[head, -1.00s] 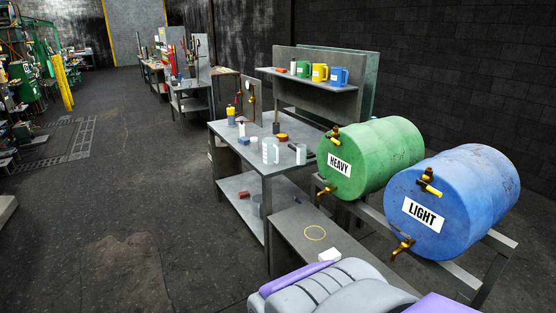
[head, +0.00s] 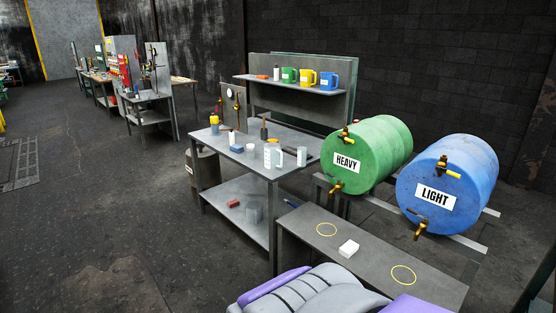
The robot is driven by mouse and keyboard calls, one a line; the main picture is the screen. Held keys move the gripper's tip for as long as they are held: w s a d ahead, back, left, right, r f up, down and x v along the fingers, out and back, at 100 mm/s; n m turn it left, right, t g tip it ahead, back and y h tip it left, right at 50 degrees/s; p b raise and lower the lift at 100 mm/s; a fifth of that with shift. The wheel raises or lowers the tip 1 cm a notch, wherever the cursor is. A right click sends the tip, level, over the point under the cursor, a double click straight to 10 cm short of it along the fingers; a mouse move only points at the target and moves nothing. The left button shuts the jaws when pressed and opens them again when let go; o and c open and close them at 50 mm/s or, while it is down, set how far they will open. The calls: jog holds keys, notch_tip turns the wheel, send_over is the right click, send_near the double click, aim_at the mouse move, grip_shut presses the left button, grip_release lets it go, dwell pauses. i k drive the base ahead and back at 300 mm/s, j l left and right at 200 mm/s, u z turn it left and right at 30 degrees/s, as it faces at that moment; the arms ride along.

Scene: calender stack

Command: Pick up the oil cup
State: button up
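No single thing is clearly marked as the oil cup. A green jug (head: 290,75), a yellow jug (head: 307,77) and a blue jug (head: 329,80), all with handles, stand in a row on the raised shelf. A clear, whitish measuring jug (head: 272,156) with a handle stands on the grey workbench below. A smaller whitish cup (head: 301,157) stands to its right, near the bench's right end. My gripper is not in view; grey and purple parts of my own body fill the bottom edge.
A green HEAVY drum (head: 367,155) and a blue LIGHT drum (head: 449,185) with brass taps lie on a rack. The floor (head: 120,210) at left is open.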

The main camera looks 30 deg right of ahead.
aim_at(301, 151)
jog(key=i+j+z, duration=0.25)
jog(key=i+j, duration=0.2)
jog(key=i, duration=0.3)
jog(key=i+j+z, duration=0.2)
jog(key=i+j, duration=0.4)
jog(key=i+z, duration=0.25)
jog(key=i, duration=0.45)
jog(key=i+j+z, duration=0.2)
jog(key=i, duration=0.55)
jog(key=i+l, duration=0.4)
jog(key=i+l+z, duration=0.15)
jog(key=i+l, duration=0.25)
jog(key=l, duration=0.2)
